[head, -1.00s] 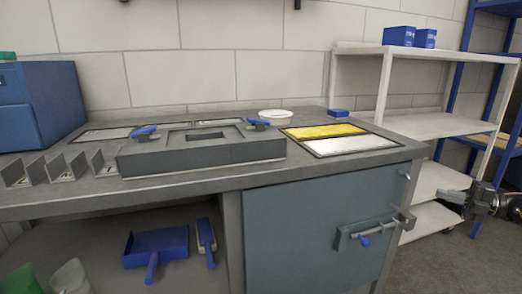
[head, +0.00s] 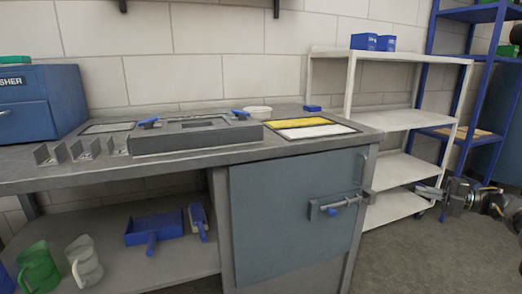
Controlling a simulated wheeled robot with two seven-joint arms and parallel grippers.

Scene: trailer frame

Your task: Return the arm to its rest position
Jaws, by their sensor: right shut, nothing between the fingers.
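My right gripper (head: 430,192) shows at the right edge of the head view, in front of the white shelf's lower right side. It is shut and empty, and points left. My right arm (head: 480,195) reaches in from the right edge. The gripper is apart from the cabinet door (head: 290,225) and its latch with a blue handle. My left gripper is out of view.
The grey workbench (head: 220,160) carries a grey fixture (head: 180,143) and a yellow-and-white marked area (head: 305,129). A white shelf unit (head: 400,118) and blue rack (head: 430,90) stand to the right. Floor is free at lower right.

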